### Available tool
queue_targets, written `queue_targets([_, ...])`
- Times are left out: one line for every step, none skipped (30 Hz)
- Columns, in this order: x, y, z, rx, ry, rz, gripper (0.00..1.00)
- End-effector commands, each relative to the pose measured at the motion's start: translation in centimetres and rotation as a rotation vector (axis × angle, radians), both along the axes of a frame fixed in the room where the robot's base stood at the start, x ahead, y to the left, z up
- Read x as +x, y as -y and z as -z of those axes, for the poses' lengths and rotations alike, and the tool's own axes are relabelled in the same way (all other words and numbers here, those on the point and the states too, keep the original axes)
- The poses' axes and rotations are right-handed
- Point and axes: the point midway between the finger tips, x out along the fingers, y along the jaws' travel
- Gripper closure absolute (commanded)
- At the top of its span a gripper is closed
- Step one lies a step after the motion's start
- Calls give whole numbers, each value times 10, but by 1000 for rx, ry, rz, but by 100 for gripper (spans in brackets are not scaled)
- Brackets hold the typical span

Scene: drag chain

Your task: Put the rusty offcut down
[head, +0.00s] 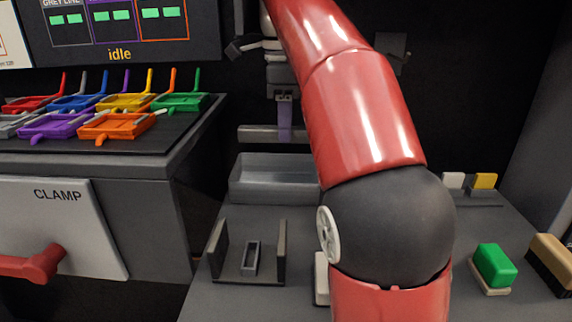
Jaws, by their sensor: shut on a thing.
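The rusty offcut does not show in the head view. My gripper is not in view either, so its hold on anything cannot be seen. My red arm with its dark joint crosses the middle of the head view and hides part of the bench behind it. A grey open-topped bin (270,180) stands on the grey bench (220,302), left of my arm. In front of the bin is a dark fixture (218,248) with two upright walls and a small slotted block (251,258) between them.
Coloured trays (125,103) sit on a dark counter at the left, above a panel marked CLAMP (60,215) with a red handle (35,264). A green block (493,264) and a brush (552,262) lie at the right. Part of a pale object (321,278) shows beside my arm.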

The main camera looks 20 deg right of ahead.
Motion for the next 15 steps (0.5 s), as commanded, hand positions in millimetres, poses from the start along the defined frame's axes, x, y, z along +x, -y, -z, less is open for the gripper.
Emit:
queue_targets([8, 3, -2, -2, -1, 4, 100])
queue_targets([13, 5, -2, -2, -2, 4, 100])
queue_targets([18, 6, -2, -2, -2, 4, 100])
queue_targets([22, 8, -2, -2, -1, 3, 100])
queue_targets([26, 9, -2, -2, -2, 4, 100])
queue_targets([31, 11, -2, -1, 0, 4, 100])
queue_targets([30, 10, 2, 0, -1, 2, 100])
queue_targets([29, 10, 6, 1, -1, 1, 100])
queue_targets([29, 10, 11, 2, -2, 1, 100])
queue_targets([29, 10, 14, 1, -2, 1, 100])
queue_targets([29, 10, 17, 1, -2, 1, 100])
queue_targets([29, 10, 21, 1, -2, 0, 100])
queue_targets([29, 10, 25, 0, -1, 0, 100])
queue_targets([28, 9, 29, 0, -3, -1, 100])
queue_targets([28, 9, 38, 0, -3, 0, 100])
